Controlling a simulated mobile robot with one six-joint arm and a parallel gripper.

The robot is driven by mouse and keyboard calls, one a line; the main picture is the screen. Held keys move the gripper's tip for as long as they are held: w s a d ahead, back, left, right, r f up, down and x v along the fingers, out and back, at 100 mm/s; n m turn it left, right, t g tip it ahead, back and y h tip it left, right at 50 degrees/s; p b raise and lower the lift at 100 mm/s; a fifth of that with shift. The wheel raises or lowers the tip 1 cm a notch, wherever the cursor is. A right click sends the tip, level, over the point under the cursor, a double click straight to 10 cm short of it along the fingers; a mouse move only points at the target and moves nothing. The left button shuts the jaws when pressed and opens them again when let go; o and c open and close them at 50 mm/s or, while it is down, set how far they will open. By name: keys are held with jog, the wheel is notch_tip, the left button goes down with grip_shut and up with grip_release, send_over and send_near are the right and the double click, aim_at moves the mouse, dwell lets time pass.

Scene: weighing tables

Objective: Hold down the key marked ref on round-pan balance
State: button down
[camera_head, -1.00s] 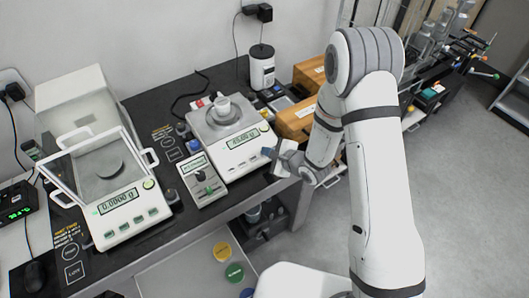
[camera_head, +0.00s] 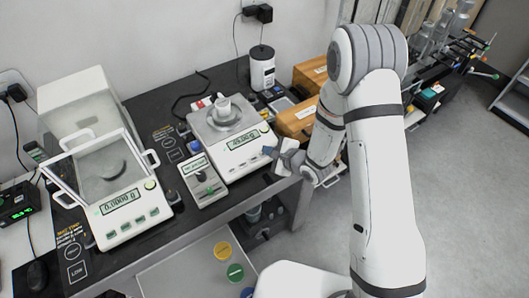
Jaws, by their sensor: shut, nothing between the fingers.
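A white balance (camera_head: 236,151) with a lit green display stands mid-table. Another white balance (camera_head: 132,226) at left has a clear draft shield, a small round plate inside and a row of keys. I cannot read any key marked ref, and cannot tell for certain which is the round-pan balance. My gripper (camera_head: 270,152) is shut and empty at the front right edge of the middle balance, close to its key area. Whether it touches a key cannot be told.
Wooden boxes (camera_head: 297,118) are right of the middle balance, behind my arm. A white-and-black canister (camera_head: 262,70) stands at the back. Open floor lies to the right.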

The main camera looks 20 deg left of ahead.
jog(key=r+p, duration=0.2)
jog(key=r, duration=0.1)
jog(key=s+d+r+p, duration=0.1)
jog(key=shift+r+p, duration=0.35)
jog(key=shift+r, duration=0.05)
dwell(0.4)
jog(key=w+d+r+n+t+h+b, duration=0.1)
jog(key=d+r+n+h, duration=0.3)
jog(key=d+r, duration=0.45)
jog(key=w+d+r+n+t+h+b, duration=0.1)
jog(key=d+r+n+h, duration=0.35)
jog(key=d, duration=0.75)
jog(key=s+d+r+n+g+h+b, duration=0.1)
jog(key=s+d+r+n+g, duration=0.1)
jog(key=s, duration=0.8)
jog(key=s+d+r+n+g+h+b, duration=0.1)
jog(key=s+d+r+n+g, duration=0.2)
jog(key=s+d+r, duration=0.4)
jog(key=s+n, duration=0.1)
jog(key=s, duration=0.3)
jog(key=shift+s+r, duration=0.3)
